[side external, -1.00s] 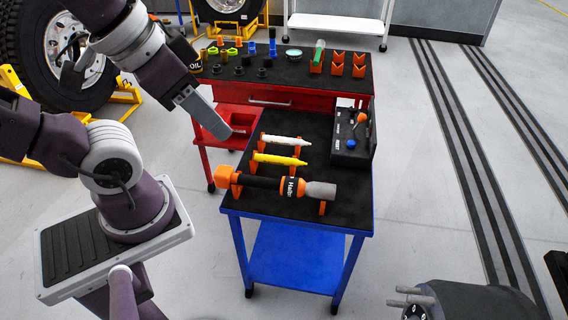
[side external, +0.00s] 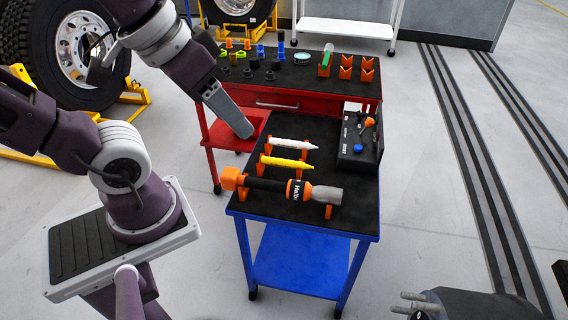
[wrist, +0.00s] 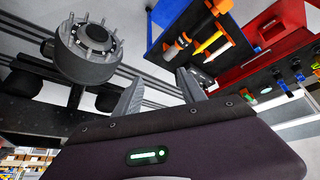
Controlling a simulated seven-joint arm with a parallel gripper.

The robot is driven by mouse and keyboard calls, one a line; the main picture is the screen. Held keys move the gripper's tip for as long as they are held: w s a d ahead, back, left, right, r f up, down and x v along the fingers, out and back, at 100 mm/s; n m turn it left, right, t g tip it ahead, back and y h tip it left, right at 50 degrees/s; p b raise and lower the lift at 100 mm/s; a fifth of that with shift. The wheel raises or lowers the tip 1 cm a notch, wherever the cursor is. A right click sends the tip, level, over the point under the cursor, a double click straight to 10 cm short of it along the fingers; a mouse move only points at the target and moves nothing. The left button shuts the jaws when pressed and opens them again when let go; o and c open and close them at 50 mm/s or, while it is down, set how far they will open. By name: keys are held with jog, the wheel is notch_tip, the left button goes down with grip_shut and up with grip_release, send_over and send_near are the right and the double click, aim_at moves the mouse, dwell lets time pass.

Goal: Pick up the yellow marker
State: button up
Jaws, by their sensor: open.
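The yellow marker (side external: 287,163) lies on orange holders on the black top of the blue cart (side external: 350,222), between a white marker (side external: 294,144) above it and a large orange-and-black tool (side external: 290,188) below it. My gripper (side external: 246,132) is in the air to the upper left of the markers, apart from them. In the wrist view its two fingers (wrist: 160,92) are spread with nothing between them. The yellow marker also shows in the wrist view (wrist: 207,43), beyond the fingers toward the upper right.
A black box (side external: 358,140) with small tools stands at the cart's right edge. A red cart (side external: 290,95) behind carries several small parts and orange V-blocks. A wheel hub with studs (wrist: 90,45) shows in the wrist view. Open floor lies right of the carts.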

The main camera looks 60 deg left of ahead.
jog(key=w+a+f+n, duration=0.2)
jog(key=w+n, duration=0.4)
jog(key=w, duration=0.4)
jog(key=n+g+y, duration=0.3)
jog(key=n, duration=1.7)
send_over(284, 161)
jog(key=d, duration=0.2)
notch_tip(284, 161, down, 30)
jog(key=r, duration=0.1)
jog(key=x, duration=0.2)
jog(key=s+x, duration=0.1)
jog(key=x, duration=0.4)
jog(key=shift+s+f, duration=0.35)
jog(key=shift+f, duration=0.05)
grip_shut()
